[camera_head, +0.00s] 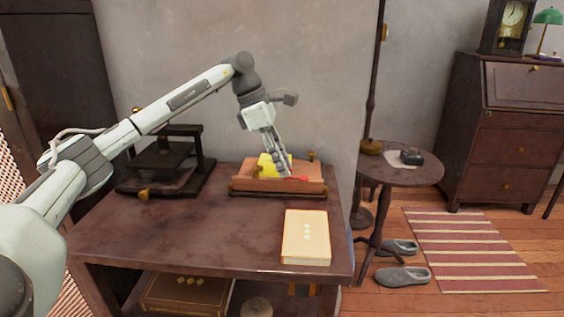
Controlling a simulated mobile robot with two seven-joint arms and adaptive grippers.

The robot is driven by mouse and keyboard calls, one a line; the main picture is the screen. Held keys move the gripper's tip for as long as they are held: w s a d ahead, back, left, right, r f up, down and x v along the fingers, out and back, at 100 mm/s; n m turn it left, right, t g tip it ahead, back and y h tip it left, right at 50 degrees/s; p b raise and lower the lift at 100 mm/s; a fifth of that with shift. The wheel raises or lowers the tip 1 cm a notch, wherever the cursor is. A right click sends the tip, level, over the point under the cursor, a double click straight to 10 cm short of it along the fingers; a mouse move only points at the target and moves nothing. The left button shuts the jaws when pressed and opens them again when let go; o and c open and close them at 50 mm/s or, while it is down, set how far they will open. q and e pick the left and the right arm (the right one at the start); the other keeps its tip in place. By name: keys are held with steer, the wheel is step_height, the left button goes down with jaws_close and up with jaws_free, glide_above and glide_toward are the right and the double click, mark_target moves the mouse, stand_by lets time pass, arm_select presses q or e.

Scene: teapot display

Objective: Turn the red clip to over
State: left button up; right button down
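The red clip (300,178) is a small bright red shape at the front top of a reddish-brown block (262,184) on the dark table. A yellow piece (266,163) stands at the block's back. My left gripper (284,172) points down over the block, its fingertips just left of the red clip. From here I cannot tell whether they touch it. The fingers look close together, but whether they are shut or hold anything is unclear. The gripper hides part of the yellow piece. My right gripper is not in view.
A dark press (168,160) stands on the table (170,235) at the left. A cream book (306,238) lies at the front right. The table's middle front is clear. A round side table (425,175) stands to the right, and a wall rises close behind the block.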

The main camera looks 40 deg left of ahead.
arm_select(q)
jaws_close()
steer(key=shift+n, duration=0.3)
steer(key=n+t, duration=0.1)
steer(key=n, duration=0.1)
steer(key=shift+s+n+y+p, duration=0.1)
steer(key=shift+n+y+p, duration=0.2)
steer(key=n, duration=0.1)
steer(key=n+y, duration=0.1)
steer(key=n, duration=0.1)
steer(key=n+t+y, duration=0.1)
steer(key=n, duration=0.1)
steer(key=shift+s+d+p, duration=0.1)
steer(key=shift+d+p, duration=0.25)
steer(key=n+y, duration=0.1)
steer(key=n, duration=0.2)
steer(key=shift+d, duration=0.1)
steer(key=n, duration=0.1)
steer(key=n+y, duration=0.1)
steer(key=n, duration=0.1)
steer(key=shift+d+r+n, duration=0.1)
steer(key=shift+d+n, duration=0.05)
steer(key=shift+n, duration=0.15)
steer(key=shift+n+y, duration=0.5)
steer(key=shift+n, duration=0.5)
steer(key=shift+d+n+y, duration=0.1)
steer(key=shift+n+y, duration=0.2)
steer(key=shift+n, duration=0.3)
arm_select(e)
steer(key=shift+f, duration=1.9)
